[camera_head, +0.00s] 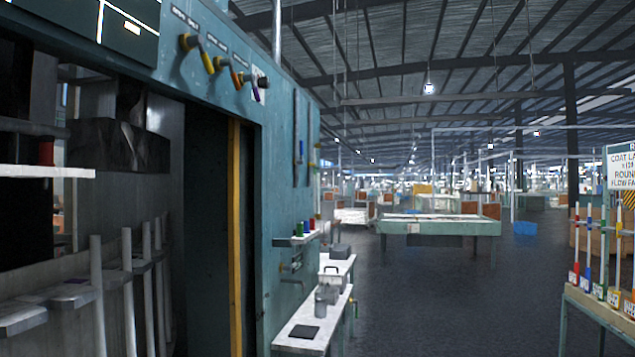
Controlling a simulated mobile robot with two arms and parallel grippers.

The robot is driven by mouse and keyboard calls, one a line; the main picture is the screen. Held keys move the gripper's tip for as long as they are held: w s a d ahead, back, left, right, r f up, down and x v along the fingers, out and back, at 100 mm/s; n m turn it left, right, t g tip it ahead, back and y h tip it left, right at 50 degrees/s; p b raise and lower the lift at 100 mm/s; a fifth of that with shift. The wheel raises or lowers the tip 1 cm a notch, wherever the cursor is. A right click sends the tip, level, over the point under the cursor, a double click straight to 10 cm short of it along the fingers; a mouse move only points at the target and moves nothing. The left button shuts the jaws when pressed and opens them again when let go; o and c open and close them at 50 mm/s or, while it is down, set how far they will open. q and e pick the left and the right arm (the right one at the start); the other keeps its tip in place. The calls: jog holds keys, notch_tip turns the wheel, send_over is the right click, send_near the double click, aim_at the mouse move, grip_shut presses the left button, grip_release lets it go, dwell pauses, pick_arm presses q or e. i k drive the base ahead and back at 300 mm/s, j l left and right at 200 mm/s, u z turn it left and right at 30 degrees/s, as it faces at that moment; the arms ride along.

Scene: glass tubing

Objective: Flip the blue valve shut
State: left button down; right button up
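A row of valves with coloured handles is on the upper part of the teal cabinet wall, under small labels. I see a yellow handle (207,62), an orange handle (235,77) and a purple-looking handle (256,93), each slanting down from a round brass-like fitting. No handle there is clearly blue, so I cannot tell which is the blue valve. Neither of my grippers is in view.
An open doorway with a yellow post (234,230) is below the valves. A small shelf (297,239) holds green, blue and red items. A white bench (313,325) bears containers. A rack of coloured rods (605,315) stands right.

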aim_at(300, 161)
jog(key=i+j, duration=0.15)
jog(key=i, duration=0.6)
jog(key=i+l+z, duration=0.1)
jog(key=i+l, duration=0.55)
jog(key=i, duration=0.3)
jog(key=i+l+z, duration=0.15)
jog(key=i+l, duration=0.15)
jog(key=i, duration=0.2)
jog(key=i+l, duration=0.2)
jog(key=i, duration=0.3)
jog(key=l+z, duration=0.05)
